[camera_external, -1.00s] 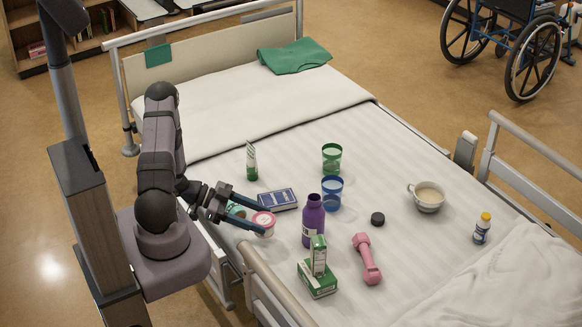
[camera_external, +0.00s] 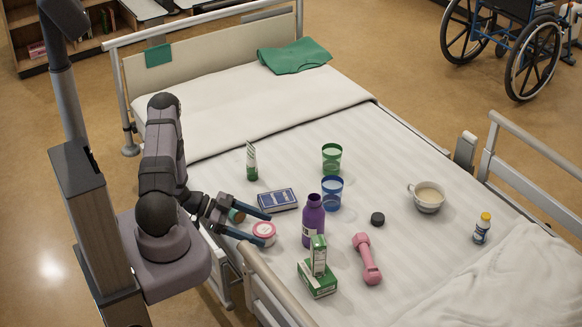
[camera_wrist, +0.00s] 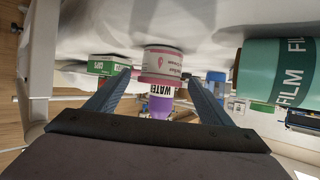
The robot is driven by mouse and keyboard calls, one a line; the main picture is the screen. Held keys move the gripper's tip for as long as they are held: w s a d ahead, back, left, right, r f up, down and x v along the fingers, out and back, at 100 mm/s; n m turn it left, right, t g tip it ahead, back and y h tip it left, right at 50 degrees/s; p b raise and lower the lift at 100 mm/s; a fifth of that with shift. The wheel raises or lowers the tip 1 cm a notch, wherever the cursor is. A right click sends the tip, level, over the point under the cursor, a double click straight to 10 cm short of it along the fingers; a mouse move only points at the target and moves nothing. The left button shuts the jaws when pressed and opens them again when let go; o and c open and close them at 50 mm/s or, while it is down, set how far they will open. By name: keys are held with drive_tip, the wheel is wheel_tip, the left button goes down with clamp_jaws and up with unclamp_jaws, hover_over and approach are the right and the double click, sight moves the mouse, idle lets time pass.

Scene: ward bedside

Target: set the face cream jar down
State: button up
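The face cream jar (camera_external: 264,234), white with a pink lid and label, stands on the bed's near left edge, beside the purple bottle. In the wrist view the jar (camera_wrist: 162,64) shows upside down, between and just beyond the fingertips. My gripper (camera_external: 267,230) is open, with one finger on each side of the jar. In the wrist view there is a gap between each finger of my gripper (camera_wrist: 160,77) and the jar, so it holds nothing.
A purple bottle (camera_external: 313,222) stands right of the jar, and a blue book (camera_external: 277,200) lies behind it. A teal film roll (camera_wrist: 275,72) is close beside one finger. Green boxes (camera_external: 317,279) and a pink dumbbell (camera_external: 367,260) are nearer the front. The bed rail (camera_external: 270,283) runs nearby.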

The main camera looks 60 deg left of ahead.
drive_tip(key=shift+r, duration=0.25)
drive_tip(key=p+v, duration=0.1)
drive_tip(key=v, duration=1.1)
drive_tip(key=shift+f, duration=0.1)
drive_tip(key=w+a+r+n+g+y+p, duration=0.1)
drive_tip(key=w+a+r+y+p, duration=0.25)
drive_tip(key=w, duration=0.25)
drive_tip(key=w+a+r+g+y+p, duration=0.1)
drive_tip(key=w+a+r+y+p, duration=0.15)
drive_tip(key=w+r+p, duration=0.2)
drive_tip(key=w+r+n+g+y+p, duration=0.25)
drive_tip(key=w+r+y+p, duration=0.2)
drive_tip(key=r, duration=0.55)
drive_tip(key=s+d+r+n+g+p, duration=0.1)
drive_tip(key=s+d+r+g+p, duration=0.1)
drive_tip(key=s+d+r, duration=0.3)
drive_tip(key=s+d+r+n+g+h+p, duration=0.1)
drive_tip(key=s+d+r+p, duration=0.3)
drive_tip(key=d, duration=0.7)
drive_tip(key=s+d+r+n+g+h+p, duration=0.1)
drive_tip(key=s+d+r+n+g+p, duration=0.1)
drive_tip(key=s+d+r+p, duration=0.2)
drive_tip(key=s+d+r, duration=0.2)
drive_tip(key=s+d, duration=0.1)
drive_tip(key=d, duration=0.1)
drive_tip(key=shift+d+n+g, duration=0.15)
drive_tip(key=shift+n+g, duration=0.2)
drive_tip(key=shift+s, duration=0.15)
